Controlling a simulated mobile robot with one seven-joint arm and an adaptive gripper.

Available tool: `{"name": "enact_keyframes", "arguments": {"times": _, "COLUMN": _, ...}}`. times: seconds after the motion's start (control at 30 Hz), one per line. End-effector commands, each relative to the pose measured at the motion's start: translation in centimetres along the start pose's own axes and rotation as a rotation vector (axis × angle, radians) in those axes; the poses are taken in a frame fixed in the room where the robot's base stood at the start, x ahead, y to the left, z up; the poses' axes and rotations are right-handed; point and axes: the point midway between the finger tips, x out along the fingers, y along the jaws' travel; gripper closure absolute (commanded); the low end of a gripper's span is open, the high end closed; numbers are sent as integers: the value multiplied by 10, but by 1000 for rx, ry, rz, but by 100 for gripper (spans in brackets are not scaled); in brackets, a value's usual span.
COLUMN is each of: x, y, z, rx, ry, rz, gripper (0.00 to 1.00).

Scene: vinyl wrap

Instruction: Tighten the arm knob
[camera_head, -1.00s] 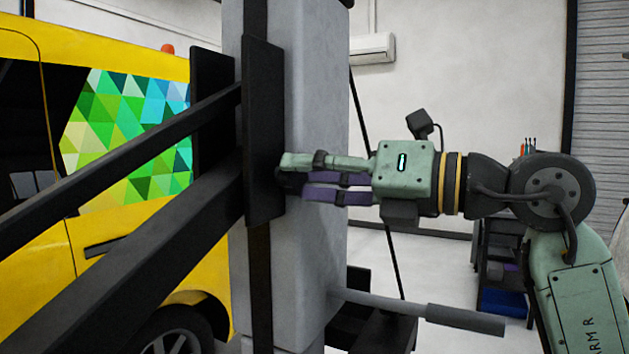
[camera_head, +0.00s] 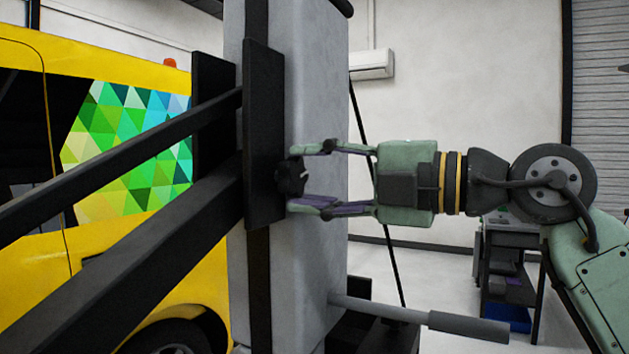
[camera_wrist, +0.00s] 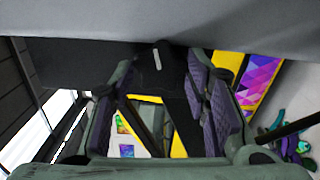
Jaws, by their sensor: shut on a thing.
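The arm knob (camera_head: 289,178) is a dark, lobed knob with a pale mark on its face. It sits on the black plate (camera_head: 262,110) on the side of the grey column (camera_head: 318,270). My gripper (camera_head: 300,178) comes in level from the right, shut on the knob, with one finger above and one below it. Where the finger pads touch is hard to see in the head view. In the wrist view the knob (camera_wrist: 158,58) lies between the purple-padded fingers of my gripper (camera_wrist: 152,80), its pale mark near upright.
Black arms run left from the plate, with a yellow van (camera_head: 60,240) behind. A dark cart (camera_head: 510,270) stands at the right, beyond my arm.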

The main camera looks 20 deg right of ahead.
Motion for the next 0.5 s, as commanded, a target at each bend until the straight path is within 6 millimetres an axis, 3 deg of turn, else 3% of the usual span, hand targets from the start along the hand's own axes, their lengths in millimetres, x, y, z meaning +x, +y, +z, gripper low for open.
{"name": "enact_keyframes", "arguments": {"times": 0.5, "x": 0, "y": 0, "z": 1, "rx": 280, "ry": -1, "rz": 1, "gripper": 85}}
